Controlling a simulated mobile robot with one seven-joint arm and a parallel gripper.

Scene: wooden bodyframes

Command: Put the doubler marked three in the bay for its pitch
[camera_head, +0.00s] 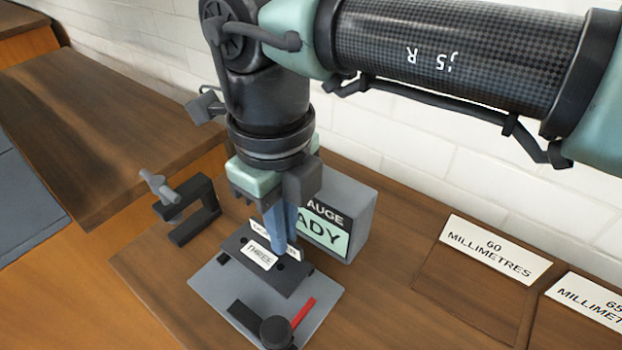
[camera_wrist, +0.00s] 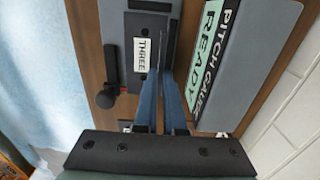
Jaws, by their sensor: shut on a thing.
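The doubler marked three (camera_head: 292,279) is a dark flat bar with holes and a white THREE label. It is over the grey plate of the pitch gauge (camera_head: 215,287); I cannot tell whether it touches the plate. My gripper (camera_head: 282,240) points down with its blue fingers shut on the doubler. In the wrist view the doubler (camera_wrist: 149,82) lies at the fingertips (camera_wrist: 163,75), its label beside them. The gauge screen reads READY. The bay marked 60 millimetres (camera_head: 465,293) is empty where visible. The bay marked 65 or similar (camera_head: 565,325) is cut off.
The grey gauge box (camera_head: 362,215) stands close behind and right of my fingers. A dark clamp (camera_head: 190,232) sits at the left bench edge. A red-marked dark fixture (camera_head: 278,330) is at the plate's front. A white brick wall (camera_head: 400,140) runs behind the bench.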

